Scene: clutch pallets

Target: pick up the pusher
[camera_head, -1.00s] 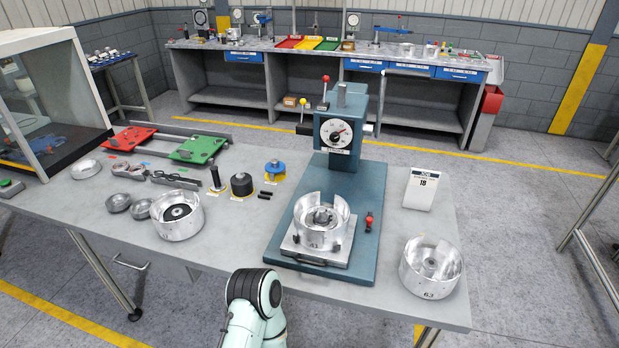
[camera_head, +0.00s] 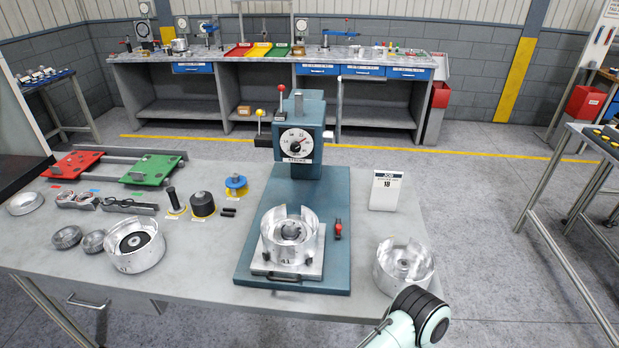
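A dark tool with an upright black handle (camera_head: 173,198) stands on a yellow ring mark on the grey bench, left of the press; it looks most like the pusher, but I cannot be sure. A squat black cylinder (camera_head: 203,205) stands on another yellow mark just right of it, and a blue round part (camera_head: 236,185) sits further right and back. Nothing touches the handled tool. One of my arm links, pale with a black joint, shows at the bottom right of centre, far from the tool. Neither of my grippers is in view.
The blue-green press (camera_head: 300,160) stands mid-bench with a notched metal drum (camera_head: 290,238) on its plate. Another drum (camera_head: 403,265) is at the front right, near my arm link. A drum (camera_head: 135,245) and small bowls (camera_head: 67,237) lie left. A job card (camera_head: 386,190) stands behind right.

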